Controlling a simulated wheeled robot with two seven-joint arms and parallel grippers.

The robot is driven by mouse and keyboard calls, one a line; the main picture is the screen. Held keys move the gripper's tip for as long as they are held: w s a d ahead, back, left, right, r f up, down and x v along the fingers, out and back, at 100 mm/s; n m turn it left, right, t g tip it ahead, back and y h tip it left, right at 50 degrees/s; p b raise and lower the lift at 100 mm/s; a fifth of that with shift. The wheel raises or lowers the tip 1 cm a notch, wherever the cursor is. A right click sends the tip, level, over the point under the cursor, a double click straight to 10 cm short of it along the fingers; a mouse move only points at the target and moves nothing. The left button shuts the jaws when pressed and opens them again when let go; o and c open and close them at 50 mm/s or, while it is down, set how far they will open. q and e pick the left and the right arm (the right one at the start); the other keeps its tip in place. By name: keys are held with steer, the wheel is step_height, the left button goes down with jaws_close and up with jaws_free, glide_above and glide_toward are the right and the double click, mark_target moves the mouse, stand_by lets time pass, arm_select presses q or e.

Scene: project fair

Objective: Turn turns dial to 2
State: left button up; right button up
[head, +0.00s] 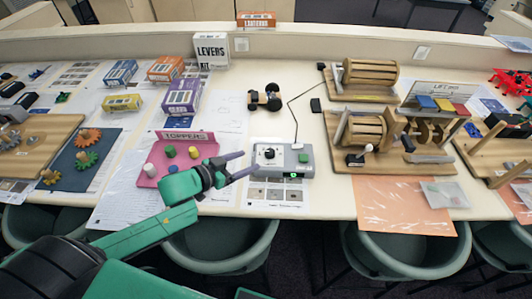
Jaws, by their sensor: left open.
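A grey control box (299,168) sits near the table's front edge, left of the wooden machines. Its black dial (269,153) is on a white plate at the upper left of its top. The numbers around the dial are too small to read. The box also has a green button (304,158) and a small lit green display (291,178). My left gripper (243,164) comes in from the left, with its two purple-grey fingers apart and pointing at the box's left side. The fingers hold nothing, and I cannot tell whether they touch the box. My right gripper is not in view.
A pink board (150,171) with several coloured pegs lies left of my gripper. A wheeled cart (264,97) stands behind the box. A cable runs from the box to the back. Wooden drum machines (345,163) stand to the right. Chairs (222,250) line the front edge.

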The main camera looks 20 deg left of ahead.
mark_target(269, 152)
arm_select(q)
steer(key=p+x, duration=0.1)
steer(key=x, duration=0.8)
steer(key=shift+w+r, duration=0.1)
steer(key=shift+w, duration=0.05)
steer(key=shift+w+d+f, duration=0.2)
steer(key=shift+w+f, duration=0.05)
steer(key=shift+w, duration=0.05)
jaws_close()
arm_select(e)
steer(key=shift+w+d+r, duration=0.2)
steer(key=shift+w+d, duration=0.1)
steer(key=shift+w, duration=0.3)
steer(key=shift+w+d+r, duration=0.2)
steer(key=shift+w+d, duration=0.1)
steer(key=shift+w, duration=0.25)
